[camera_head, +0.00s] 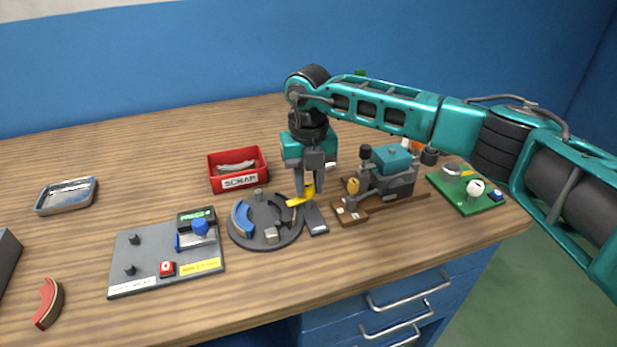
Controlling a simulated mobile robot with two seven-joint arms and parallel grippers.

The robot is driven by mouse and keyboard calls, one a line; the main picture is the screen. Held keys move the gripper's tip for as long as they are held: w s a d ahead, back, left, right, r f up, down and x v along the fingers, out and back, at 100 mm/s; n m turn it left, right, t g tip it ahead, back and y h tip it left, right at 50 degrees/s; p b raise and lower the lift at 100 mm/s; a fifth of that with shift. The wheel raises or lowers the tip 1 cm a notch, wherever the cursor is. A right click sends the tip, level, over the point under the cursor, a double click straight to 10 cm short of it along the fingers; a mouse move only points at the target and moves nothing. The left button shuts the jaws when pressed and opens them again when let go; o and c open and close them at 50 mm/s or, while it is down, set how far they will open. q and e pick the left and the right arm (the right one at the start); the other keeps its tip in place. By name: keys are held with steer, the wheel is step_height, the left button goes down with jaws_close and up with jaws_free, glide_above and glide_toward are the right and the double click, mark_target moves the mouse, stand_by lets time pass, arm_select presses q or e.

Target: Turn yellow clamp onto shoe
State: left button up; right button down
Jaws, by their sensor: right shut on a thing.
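The yellow clamp (297,203) is at the right side of the round dark plate (262,238) on the table. My right gripper (305,190) points down over it and is shut on the clamp. The gripper's fingers hide part of it. A blue curved shoe (241,217) lies on the left part of the round plate. A dark curved piece beside the clamp is partly hidden. My left gripper is not in view.
A red scrap bin (238,182) stands behind the plate. A grey board (150,266) with a blue knob lies left. A grey-teal machine (388,178) on a wooden base stands right. A red curved piece (48,303) and metal tray (66,196) lie far left.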

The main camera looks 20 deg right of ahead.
mark_target(308, 186)
steer(key=shift+m, duration=0.9)
steer(key=c, duration=0.9)
jaws_free()
steer(key=shift+o, duration=0.2)
step_height(308, 186, up, 13)
